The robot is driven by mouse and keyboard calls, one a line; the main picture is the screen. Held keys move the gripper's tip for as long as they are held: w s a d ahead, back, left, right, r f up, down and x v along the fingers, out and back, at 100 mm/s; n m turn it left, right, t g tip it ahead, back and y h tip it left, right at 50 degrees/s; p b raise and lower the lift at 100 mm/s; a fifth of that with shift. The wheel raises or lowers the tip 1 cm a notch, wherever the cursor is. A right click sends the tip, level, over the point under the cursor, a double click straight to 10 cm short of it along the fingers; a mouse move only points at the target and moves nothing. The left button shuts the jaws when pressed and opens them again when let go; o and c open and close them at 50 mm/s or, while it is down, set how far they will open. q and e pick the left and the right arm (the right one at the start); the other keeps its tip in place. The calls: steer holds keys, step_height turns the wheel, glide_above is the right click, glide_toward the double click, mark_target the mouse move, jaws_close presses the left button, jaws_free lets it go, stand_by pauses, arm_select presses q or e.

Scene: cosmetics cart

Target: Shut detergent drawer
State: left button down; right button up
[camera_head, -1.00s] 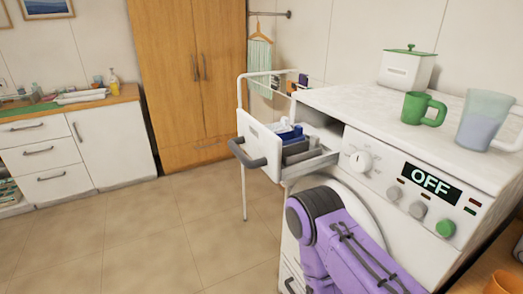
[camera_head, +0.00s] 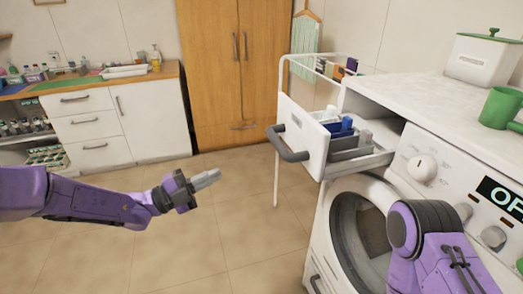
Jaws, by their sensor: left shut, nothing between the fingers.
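The detergent drawer (camera_head: 307,130) of the white washing machine (camera_head: 391,160) is pulled well out, with blue and grey pieces inside. Its dark grey handle (camera_head: 286,146) faces left. My left gripper (camera_head: 216,174) is shut and empty. It shows in the air left of the drawer and a little lower than the handle in the picture, apart from it. My right arm (camera_head: 430,240) shows at the lower right, in front of the machine. Its gripper does not show.
A white wire cart (camera_head: 284,75) stands behind the drawer. The machine's round door (camera_head: 362,225) is below it, partly hidden by my right arm. A green mug (camera_head: 498,108) and a white canister (camera_head: 484,58) stand on top. The tiled floor at the left is clear.

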mark_target(273, 143)
arm_select(q)
steer(key=w+d+r+m+g+p, duration=0.1)
steer(key=d+r+p, duration=0.1)
steer(key=d, duration=0.2)
steer(key=w+d+r+m+p, duration=0.1)
steer(key=d+r+m+p, duration=0.1)
steer(key=d, duration=0.2)
steer(key=w+d+r+m+g+h+p, duration=0.1)
steer(key=d+r+m+p, duration=0.1)
steer(key=d+p, duration=0.1)
steer(key=shift+w+d+r+g, duration=0.15)
steer(key=shift+d+r+g, duration=0.15)
steer(key=shift+d, duration=0.2)
steer(key=shift+w+d+f, duration=0.1)
steer(key=shift+d+f, duration=0.05)
steer(key=shift+d, duration=0.25)
steer(key=shift+a, duration=0.1)
